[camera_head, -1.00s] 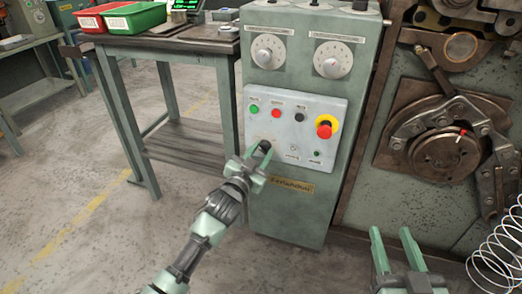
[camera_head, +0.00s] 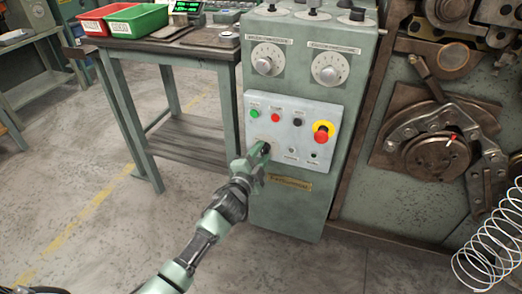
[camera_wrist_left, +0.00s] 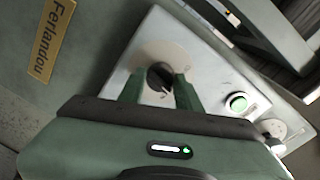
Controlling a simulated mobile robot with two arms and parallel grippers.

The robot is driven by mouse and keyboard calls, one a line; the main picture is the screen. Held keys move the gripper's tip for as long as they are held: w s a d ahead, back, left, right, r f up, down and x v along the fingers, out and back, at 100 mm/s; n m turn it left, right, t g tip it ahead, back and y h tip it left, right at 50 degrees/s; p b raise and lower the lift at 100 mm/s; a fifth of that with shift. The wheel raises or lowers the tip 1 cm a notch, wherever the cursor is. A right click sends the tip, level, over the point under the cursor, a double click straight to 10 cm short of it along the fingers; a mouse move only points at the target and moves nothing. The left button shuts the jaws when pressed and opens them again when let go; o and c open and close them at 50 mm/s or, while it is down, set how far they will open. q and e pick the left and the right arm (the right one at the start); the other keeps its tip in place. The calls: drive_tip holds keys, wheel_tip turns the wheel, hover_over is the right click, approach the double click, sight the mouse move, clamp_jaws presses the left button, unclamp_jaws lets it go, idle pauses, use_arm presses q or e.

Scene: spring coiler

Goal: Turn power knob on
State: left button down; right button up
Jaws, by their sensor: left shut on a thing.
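The black power knob (camera_wrist_left: 160,77) sits on a round grey plate on the control panel (camera_wrist_left: 210,72). My left gripper (camera_wrist_left: 160,90) has one finger on each side of the knob and is shut on it. In the head view, the left gripper (camera_head: 256,160) reaches the panel's lower left corner. The knob (camera_head: 266,148) is partly hidden there by the fingers. The knob's pointer is tilted in the wrist view; its marked position cannot be read. My right gripper is not in view.
Above the knob are a green button (camera_head: 254,113), a red button (camera_head: 275,117) and a red emergency stop (camera_head: 321,132) on yellow. Two dials sit higher on the cabinet (camera_head: 285,215). A workbench (camera_head: 175,48) stands left; a wire spring (camera_head: 490,250) is at right.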

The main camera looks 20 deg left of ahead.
use_arm(q)
drive_tip(key=m+p, duration=0.1)
drive_tip(key=m, duration=0.4)
drive_tip(key=shift+m, duration=0.3)
drive_tip(key=shift+m+y, duration=0.3)
drive_tip(key=shift+m, duration=0.4)
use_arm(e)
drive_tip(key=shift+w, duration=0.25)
use_arm(q)
drive_tip(key=c, duration=1)
unclamp_jaws()
drive_tip(key=shift+s, duration=0.1)
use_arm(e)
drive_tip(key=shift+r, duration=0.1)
use_arm(q)
drive_tip(key=s+p, duration=0.1)
drive_tip(key=s, duration=0.6)
drive_tip(key=shift+s+r, duration=0.3)
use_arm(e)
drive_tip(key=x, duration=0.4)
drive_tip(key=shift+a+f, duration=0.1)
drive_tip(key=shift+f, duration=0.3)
